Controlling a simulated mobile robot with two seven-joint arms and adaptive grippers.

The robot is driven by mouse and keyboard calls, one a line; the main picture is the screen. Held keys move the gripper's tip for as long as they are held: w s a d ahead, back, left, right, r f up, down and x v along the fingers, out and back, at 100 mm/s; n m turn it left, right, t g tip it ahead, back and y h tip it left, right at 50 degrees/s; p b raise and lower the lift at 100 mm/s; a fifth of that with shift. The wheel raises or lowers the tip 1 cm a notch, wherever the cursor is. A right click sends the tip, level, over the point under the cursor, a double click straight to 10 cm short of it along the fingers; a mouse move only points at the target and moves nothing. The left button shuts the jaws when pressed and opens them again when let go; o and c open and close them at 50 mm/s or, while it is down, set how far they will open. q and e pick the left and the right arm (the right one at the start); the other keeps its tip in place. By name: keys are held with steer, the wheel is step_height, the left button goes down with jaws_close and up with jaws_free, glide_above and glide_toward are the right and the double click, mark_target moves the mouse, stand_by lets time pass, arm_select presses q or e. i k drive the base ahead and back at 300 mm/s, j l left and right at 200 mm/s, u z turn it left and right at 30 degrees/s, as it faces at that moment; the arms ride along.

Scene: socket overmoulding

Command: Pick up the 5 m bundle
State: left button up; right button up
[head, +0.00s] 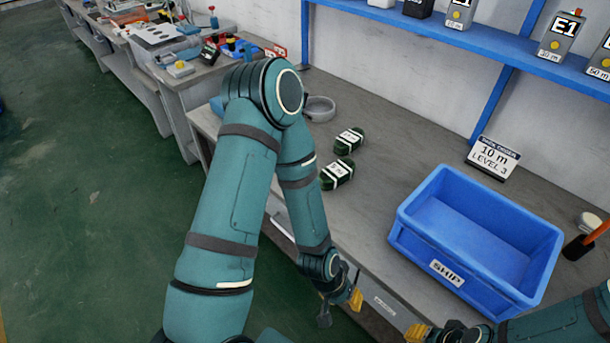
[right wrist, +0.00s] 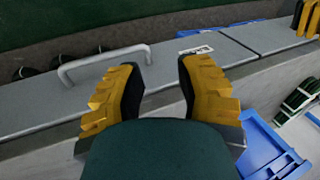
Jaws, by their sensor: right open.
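Two dark green cable bundles with white bands lie on the grey bench in the head view, a farther one (head: 350,140) and a nearer one (head: 337,174). Their labels are too small to read surely, so I cannot tell which is the 5 m bundle. Green coils (right wrist: 299,98) also show at the right of the right wrist view. My left gripper (head: 340,307) is at the bench's front edge, apart from the bundles, with fingers apart and empty. My right gripper (right wrist: 158,88) is open and empty; in the head view it is partly cut off at the bottom.
A blue SHIP crate (head: 425,240) stands on the bench right of the bundles, empty as far as I see. A sign reading 10 m, LEVEL 3 (head: 493,157) stands behind it. A grey ring (head: 319,110) lies behind the bundles. A blue shelf (head: 430,38) runs above.

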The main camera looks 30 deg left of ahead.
mark_target(330, 177)
steer(key=i+j+u, duration=0.1)
steer(key=u, duration=0.7)
steer(key=k+j, duration=0.2)
steer(key=i+j, duration=0.25)
steer(key=j, duration=0.2)
steer(key=i+j, duration=0.25)
steer(key=j, duration=0.2)
steer(key=j+z, duration=0.1)
steer(key=z, duration=0.25)
steer(key=i+j+z, duration=0.15)
steer(key=z, duration=0.25)
steer(key=j+z, duration=0.1)
steer(key=z, duration=0.25)
